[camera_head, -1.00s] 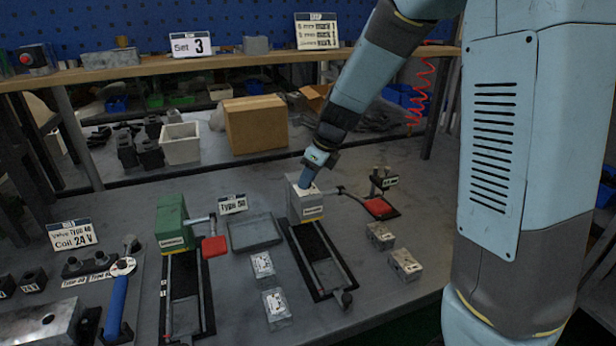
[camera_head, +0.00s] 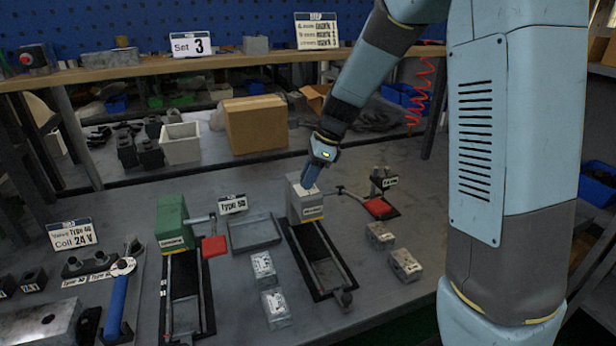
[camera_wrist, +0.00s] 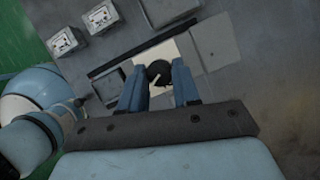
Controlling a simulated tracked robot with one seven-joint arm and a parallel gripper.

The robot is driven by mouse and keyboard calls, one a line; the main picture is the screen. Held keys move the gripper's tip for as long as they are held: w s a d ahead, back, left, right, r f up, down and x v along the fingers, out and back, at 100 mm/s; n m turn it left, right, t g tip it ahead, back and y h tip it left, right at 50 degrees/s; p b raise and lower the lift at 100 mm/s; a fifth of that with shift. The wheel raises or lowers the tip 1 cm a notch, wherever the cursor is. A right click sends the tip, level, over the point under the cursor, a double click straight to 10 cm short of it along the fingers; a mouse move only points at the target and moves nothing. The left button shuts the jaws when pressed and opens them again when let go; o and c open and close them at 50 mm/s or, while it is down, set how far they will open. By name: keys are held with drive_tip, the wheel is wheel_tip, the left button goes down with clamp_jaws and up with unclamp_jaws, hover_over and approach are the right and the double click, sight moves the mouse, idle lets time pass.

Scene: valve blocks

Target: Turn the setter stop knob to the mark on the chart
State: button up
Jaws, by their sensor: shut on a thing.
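The setter (camera_head: 305,206) is a grey block with a pale top, at the table's middle behind a black rail. Its stop knob (camera_wrist: 159,70) is round and black with a white pointer line, seen in the wrist view. My gripper (camera_wrist: 158,82) points down onto the block's top, its blue fingers shut on the knob from both sides. In the head view my gripper (camera_head: 310,178) hides the knob. The chart (camera_head: 317,31) is a white card on the shelf with several "mark" lines, its small text hard to read. A card (camera_head: 191,43) beside it reads "Set 3".
A green block (camera_head: 172,222) with a red pad stands left of the setter. An empty grey tray (camera_head: 254,232) lies between them. Small metal blocks (camera_head: 405,265) lie to the right, pale ones (camera_head: 276,307) in front. A blue-handled tool (camera_head: 118,300) lies at front left.

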drive_tip(key=n+g, duration=0.1)
drive_tip(key=n, duration=0.4)
drive_tip(key=n+g+h, duration=0.1)
drive_tip(key=n, duration=0.1)
drive_tip(key=shift+w+g, duration=0.3)
drive_tip(key=n+g+h, duration=0.1)
drive_tip(key=n, duration=0.4)
drive_tip(key=shift+w+a, duration=0.1)
drive_tip(key=shift+a, duration=0.05)
drive_tip(key=n, duration=0.1)
drive_tip(key=n+h, duration=0.1)
drive_tip(key=n, duration=0.1)
drive_tip(key=shift+a+n+g+h, duration=0.15)
drive_tip(key=shift+n+g+h, duration=0.15)
drive_tip(key=shift+g, duration=0.1)
drive_tip(key=n+h, duration=0.1)
drive_tip(key=n, duration=0.2)
drive_tip(key=shift+a+n+h, duration=0.1)
drive_tip(key=shift+n+h, duration=0.2)
drive_tip(key=n+h, duration=0.1)
drive_tip(key=n, duration=0.2)
drive_tip(key=shift+a+n, duration=0.1)
drive_tip(key=shift+n, duration=0.2)
drive_tip(key=n+t+h, duration=0.1)
drive_tip(key=n, duration=0.2)
drive_tip(key=shift+a+n, duration=0.1)
drive_tip(key=shift+n, duration=0.2)
drive_tip(key=shift+s+n+t+h, duration=0.2)
drive_tip(key=shift+n+t+h, duration=0.4)
drive_tip(key=shift+n, duration=1.2)
